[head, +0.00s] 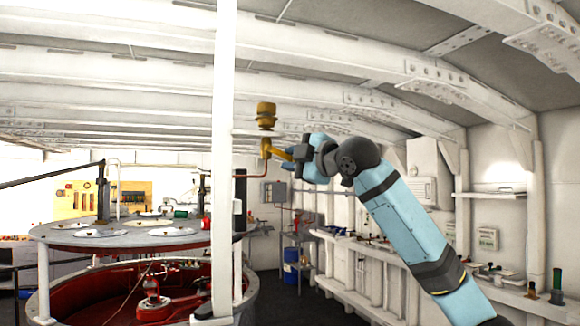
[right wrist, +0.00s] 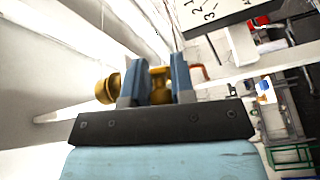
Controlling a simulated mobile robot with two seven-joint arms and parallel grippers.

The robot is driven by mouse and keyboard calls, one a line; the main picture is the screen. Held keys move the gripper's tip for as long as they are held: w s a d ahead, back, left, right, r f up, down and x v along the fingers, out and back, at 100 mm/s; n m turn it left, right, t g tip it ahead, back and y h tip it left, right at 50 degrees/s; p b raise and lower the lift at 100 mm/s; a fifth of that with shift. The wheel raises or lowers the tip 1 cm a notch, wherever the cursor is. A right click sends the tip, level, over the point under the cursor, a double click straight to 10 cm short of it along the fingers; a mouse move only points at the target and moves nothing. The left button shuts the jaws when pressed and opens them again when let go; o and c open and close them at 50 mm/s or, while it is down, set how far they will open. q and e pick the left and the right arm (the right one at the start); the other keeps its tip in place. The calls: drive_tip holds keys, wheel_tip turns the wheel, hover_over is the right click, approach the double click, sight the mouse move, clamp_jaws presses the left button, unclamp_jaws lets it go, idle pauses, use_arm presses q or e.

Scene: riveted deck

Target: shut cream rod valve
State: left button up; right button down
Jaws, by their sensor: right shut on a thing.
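A brass-yellow valve (head: 266,116) is by the tall white post, left of my right arm in the head view. Below it is a yellow fitting (head: 265,147), with a yellow lever (head: 281,154) sticking out toward my gripper. My right gripper (head: 291,154) is at this lever. In the right wrist view a brass part (right wrist: 160,84) sits between the blue fingers of the right gripper (right wrist: 158,78), which is shut on it. A round brass knob (right wrist: 107,89) shows left of the fingers. I see no part that is clearly cream. My left gripper is out of view.
The white post (head: 223,150) stands just left of the valve. A copper pipe (head: 259,175) runs below the fitting. A large round red vessel with a grey top (head: 65,237) is at the left. A workbench (head: 345,250) runs along the right wall; dark floor lies between.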

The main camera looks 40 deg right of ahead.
drive_tip(key=n+g, duration=0.1)
drive_tip(key=n, duration=0.1)
drive_tip(key=r+n+g, duration=0.1)
drive_tip(key=n, duration=0.1)
drive_tip(key=shift+r+h, duration=0.2)
drive_tip(key=shift+h, duration=0.1)
idle(0.5)
drive_tip(key=c, duration=1)
unclamp_jaws()
drive_tip(key=shift+r, duration=0.25)
drive_tip(key=shift+d+r, duration=0.15)
drive_tip(key=shift+r, duration=0.15)
